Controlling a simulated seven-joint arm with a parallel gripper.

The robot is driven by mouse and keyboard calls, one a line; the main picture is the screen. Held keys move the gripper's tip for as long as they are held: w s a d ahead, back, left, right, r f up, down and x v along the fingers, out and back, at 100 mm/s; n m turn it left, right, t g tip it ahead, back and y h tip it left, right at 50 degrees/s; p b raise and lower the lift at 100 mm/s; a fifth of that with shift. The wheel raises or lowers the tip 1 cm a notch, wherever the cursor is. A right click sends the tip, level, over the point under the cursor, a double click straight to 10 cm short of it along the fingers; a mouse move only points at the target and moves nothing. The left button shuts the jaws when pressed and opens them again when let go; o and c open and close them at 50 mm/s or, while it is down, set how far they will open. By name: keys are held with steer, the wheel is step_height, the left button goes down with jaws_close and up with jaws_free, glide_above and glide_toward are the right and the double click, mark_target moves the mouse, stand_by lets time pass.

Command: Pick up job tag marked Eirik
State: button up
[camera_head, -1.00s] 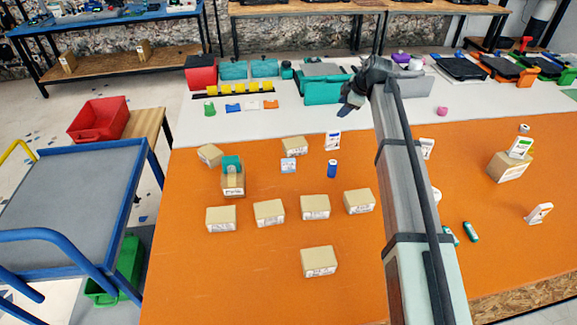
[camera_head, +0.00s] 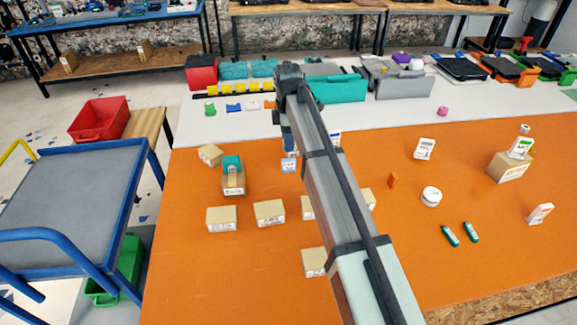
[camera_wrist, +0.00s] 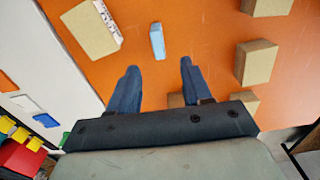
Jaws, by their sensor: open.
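A small white and light-blue tag (camera_head: 289,166) stands on the orange table; I cannot read its name. In the wrist view it shows as a pale blue upright block (camera_wrist: 157,40), just beyond the fingertips and between their lines. My gripper (camera_wrist: 159,68) is open and empty, with two dark blue fingers. In the head view my gripper (camera_head: 289,145) hangs just behind and above this tag. Other white tags stand at the right: one (camera_head: 424,148) alone, one (camera_head: 520,148) on a carton and one (camera_head: 540,213) leaning. Their names are not legible.
A carton (camera_wrist: 91,28) lies beside the tag in the wrist view. Several cartons stand in front, including one (camera_head: 270,213) and one (camera_head: 221,219). A carton (camera_head: 233,186) with a teal item (camera_head: 231,163) is to the left. The table's left front is clear.

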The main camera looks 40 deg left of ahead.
mark_target(289, 159)
steer(key=shift+w+f, duration=0.2)
steer(key=shift+f, duration=4.75)
steer(key=shift+c, duration=0.3)
jaws_close()
